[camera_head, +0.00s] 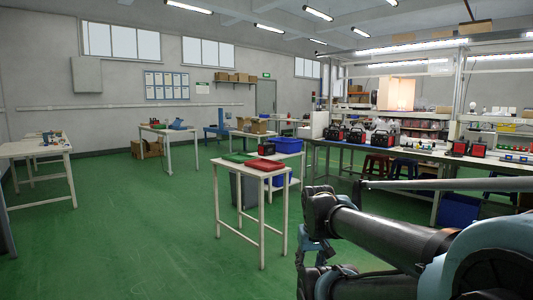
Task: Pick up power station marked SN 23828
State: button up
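Several black and red box-shaped units that look like power stations stand on the long workbench (415,157) at the right. The left group includes one unit (335,133), a second (357,135) and a third (383,138). Two smaller-looking units, one (460,148) beside another (478,150), stand further right on the bench. Labels are too small to read, so I cannot tell which is SN 23828. My arm fills the lower right, folded, and my gripper is not visible.
A white table (262,172) with a red tray (264,164) and a green tray (238,157) stands ahead. A blue bin (287,145) is behind it. Stools (378,165) sit under the bench. Other tables stand at left and back. Green floor (130,235) is open at left.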

aim_at(264, 149)
jog(key=z, duration=0.6)
jog(key=i, duration=7.1)
jog(key=u, duration=0.05)
